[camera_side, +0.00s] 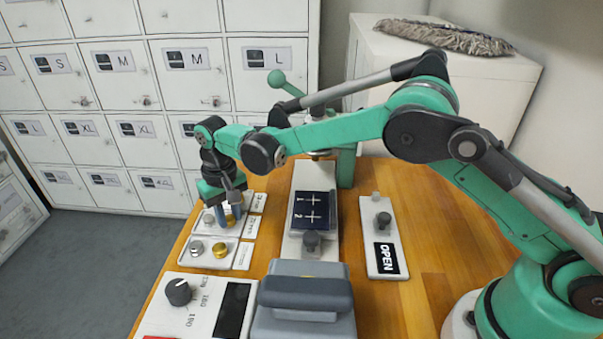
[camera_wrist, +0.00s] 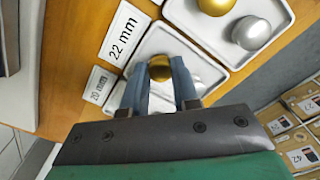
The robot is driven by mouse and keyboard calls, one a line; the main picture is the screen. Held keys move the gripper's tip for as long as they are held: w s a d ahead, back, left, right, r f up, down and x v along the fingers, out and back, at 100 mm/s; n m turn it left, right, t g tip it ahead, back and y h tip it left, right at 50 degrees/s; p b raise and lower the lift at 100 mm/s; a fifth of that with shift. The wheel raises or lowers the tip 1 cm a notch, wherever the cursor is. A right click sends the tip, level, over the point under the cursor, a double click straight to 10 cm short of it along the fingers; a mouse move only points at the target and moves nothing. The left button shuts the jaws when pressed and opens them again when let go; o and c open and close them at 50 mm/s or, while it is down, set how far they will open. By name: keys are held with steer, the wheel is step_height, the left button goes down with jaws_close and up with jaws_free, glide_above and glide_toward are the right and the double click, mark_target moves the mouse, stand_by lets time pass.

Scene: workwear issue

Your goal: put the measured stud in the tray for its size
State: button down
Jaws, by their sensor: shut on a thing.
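My gripper (camera_wrist: 160,82) is shut on a round gold stud (camera_wrist: 159,68), which shows between its blue fingers in the wrist view. The fingers point down into a white tray (camera_wrist: 166,32) beside the "22 mm" label (camera_wrist: 122,33). I cannot tell whether the stud touches the tray floor. In the side view my gripper (camera_side: 230,214) is low over the middle of the row of trays. The neighbouring tray holds a gold stud (camera_side: 220,250) and a silver stud (camera_side: 196,248). A "20 mm" label (camera_wrist: 97,85) lies on the other side, its tray mostly hidden by my gripper.
Right of the trays stands a green-levered device with a dark marked pad (camera_side: 312,211). A plate marked "OPEN" (camera_side: 386,258) lies farther right. A dial panel (camera_side: 179,292) and a grey block (camera_side: 305,300) are at the front. Lockers (camera_side: 115,70) stand behind.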

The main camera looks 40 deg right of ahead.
mark_target(230, 218)
steer(key=shift+f, duration=0.1)
steer(key=c, duration=0.7)
jaws_free()
steer(key=shift+o, duration=0.2)
steer(key=shift+d, duration=0.1)
step_height(230, 218, up, 12)
steer(key=s+d+r+t, duration=0.2)
steer(key=s+d+r, duration=0.2)
steer(key=d+r, duration=0.1)
steer(key=s+d+f+t, duration=0.2)
steer(key=s+d, duration=0.2)
steer(key=s, duration=0.3)
steer(key=s+d+f+t, duration=0.2)
steer(key=s+d+t, duration=0.1)
steer(key=s, duration=0.3)
steer(key=shift+s+d, duration=0.35)
steer(key=shift+d, duration=0.55)
